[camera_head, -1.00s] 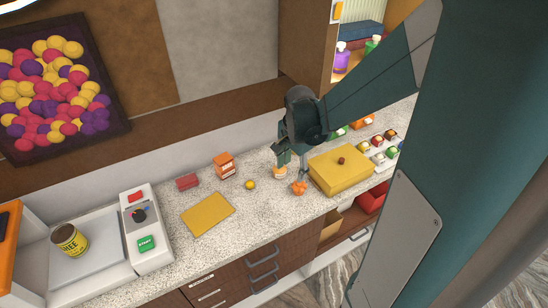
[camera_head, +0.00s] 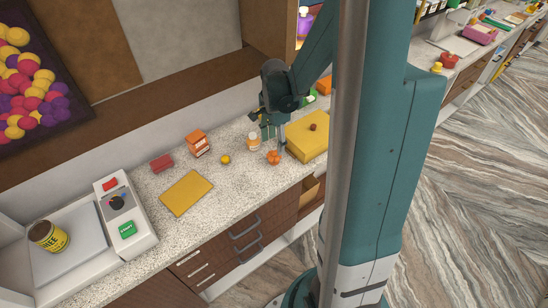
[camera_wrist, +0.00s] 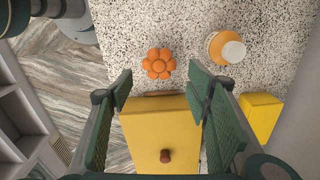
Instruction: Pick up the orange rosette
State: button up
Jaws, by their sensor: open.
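The orange rosette (camera_head: 274,158) lies on the speckled counter, left of the yellow box. It is a flower-shaped piece of round petals, clear in the wrist view (camera_wrist: 158,64). My gripper (camera_head: 271,132) is above the counter, close to the rosette and the box. In the wrist view my gripper (camera_wrist: 161,84) has its fingers wide apart with nothing between them touching. The rosette shows just beyond the fingertips, roughly centred between them. The yellow box (camera_wrist: 160,128) appears beneath the fingers.
An orange jar with a white lid (camera_wrist: 233,51) stands beside the rosette. A dark red knob (camera_head: 312,127) sits on the yellow box (camera_head: 304,143). A small yellow ball (camera_head: 226,159), an orange carton (camera_head: 198,143) and a yellow mat (camera_head: 187,192) lie to the left.

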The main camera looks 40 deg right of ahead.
aim_at(274, 153)
jog(key=shift+f, duration=1.25)
jog(key=shift+f, duration=0.1)
jog(key=shift+a+f, duration=0.1)
jog(key=shift+f, duration=2.4)
jog(key=c, duration=0.8)
